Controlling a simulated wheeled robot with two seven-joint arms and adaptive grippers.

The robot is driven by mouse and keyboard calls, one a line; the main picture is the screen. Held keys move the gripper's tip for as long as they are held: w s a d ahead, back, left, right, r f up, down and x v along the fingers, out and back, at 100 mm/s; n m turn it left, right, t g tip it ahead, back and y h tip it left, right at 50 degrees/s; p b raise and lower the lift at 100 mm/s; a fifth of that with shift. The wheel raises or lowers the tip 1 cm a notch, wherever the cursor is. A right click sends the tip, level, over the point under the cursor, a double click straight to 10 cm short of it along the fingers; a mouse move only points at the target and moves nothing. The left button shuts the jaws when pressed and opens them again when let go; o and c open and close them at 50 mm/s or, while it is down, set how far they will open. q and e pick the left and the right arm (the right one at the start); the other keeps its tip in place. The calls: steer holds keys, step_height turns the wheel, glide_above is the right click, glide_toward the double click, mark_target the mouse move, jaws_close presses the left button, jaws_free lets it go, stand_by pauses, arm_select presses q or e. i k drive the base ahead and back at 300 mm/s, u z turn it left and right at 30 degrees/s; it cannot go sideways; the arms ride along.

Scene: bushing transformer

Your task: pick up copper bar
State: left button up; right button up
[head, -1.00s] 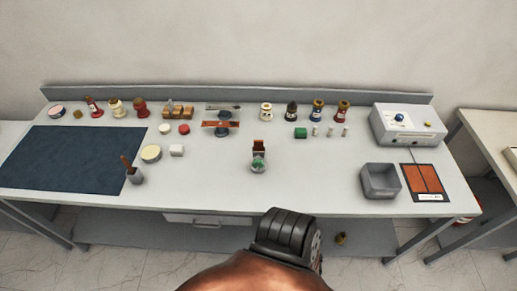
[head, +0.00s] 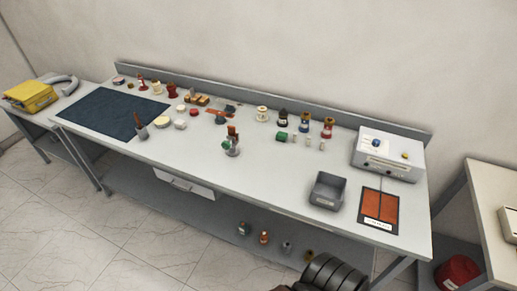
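A flat copper-coloured bar (head: 221,112) lies at the back middle of the bench, by a small dark stand (head: 220,118); it is small here and I cannot tell whether it rests on the stand. A mat with two copper-orange panels (head: 379,206) lies at the right front of the bench. A small holder (head: 232,148) with a reddish-brown piece (head: 232,131) upright in it stands near the middle.
An open grey bin (head: 328,190) stands left of the panels, with a grey instrument box (head: 388,153) behind. A dark blue mat (head: 105,112) covers the left end. A side table holds a yellow case (head: 30,95). The front middle is clear.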

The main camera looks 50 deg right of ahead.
mark_target(232, 131)
steer(key=k, duration=0.4)
steer(key=z, duration=0.65)
